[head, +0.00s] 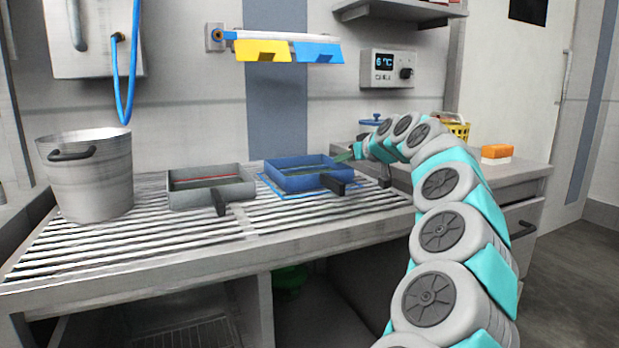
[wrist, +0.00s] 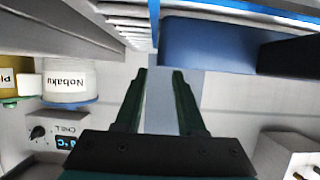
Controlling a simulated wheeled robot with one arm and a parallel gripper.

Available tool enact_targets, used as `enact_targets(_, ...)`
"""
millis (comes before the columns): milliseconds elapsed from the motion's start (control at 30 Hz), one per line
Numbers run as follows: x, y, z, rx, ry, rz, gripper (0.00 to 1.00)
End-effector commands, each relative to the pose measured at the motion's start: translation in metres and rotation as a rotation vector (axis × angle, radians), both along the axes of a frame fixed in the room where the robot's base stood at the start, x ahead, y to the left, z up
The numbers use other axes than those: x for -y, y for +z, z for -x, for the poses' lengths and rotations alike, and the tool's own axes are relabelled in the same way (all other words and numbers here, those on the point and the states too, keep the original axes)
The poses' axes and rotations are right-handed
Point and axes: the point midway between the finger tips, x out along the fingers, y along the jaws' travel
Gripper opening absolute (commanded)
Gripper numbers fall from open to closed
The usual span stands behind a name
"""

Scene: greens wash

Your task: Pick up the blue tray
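The blue tray (head: 296,180) sits on the slatted metal counter, inside a blue outline, with a dark handle (head: 338,187) at its front. In the wrist view the tray's blue side (wrist: 205,45) is at the upper right, with the dark handle to its right. My gripper (head: 347,157) is at the tray's right end in the head view; whether it touches the tray cannot be told there. In the wrist view my gripper (wrist: 160,72) has its two dark green fingers apart with nothing between them, and the tray lies to the right of the fingertips.
A grey tray (head: 178,196) with a dark handle stands left of the blue one, and a metal bucket (head: 92,185) further left. Blue and yellow tags (head: 262,50) hang above. A chiller panel (head: 387,68) is on the wall. An orange block (head: 497,152) lies on the right-hand counter.

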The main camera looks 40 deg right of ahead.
Motion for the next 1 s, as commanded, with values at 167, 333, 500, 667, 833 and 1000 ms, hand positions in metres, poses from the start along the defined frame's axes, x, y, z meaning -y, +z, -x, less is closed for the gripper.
enact_targets(167,0.005,-0.011,-0.017,-0.003,0.002,-0.001,0.39)
enact_targets(333,0.012,-0.019,-0.034,-0.001,0.0,-0.001,0.39)
enact_targets(500,0.013,-0.023,-0.041,-0.001,0.0,0.0,0.39)
enact_targets(667,0.013,-0.023,-0.041,0.0,0.0,0.0,0.39)
enact_targets(833,0.013,-0.023,-0.04,0.0,0.0,0.0,0.21)
enact_targets(1000,0.013,-0.022,-0.04,0.0,0.0,0.0,0.02)
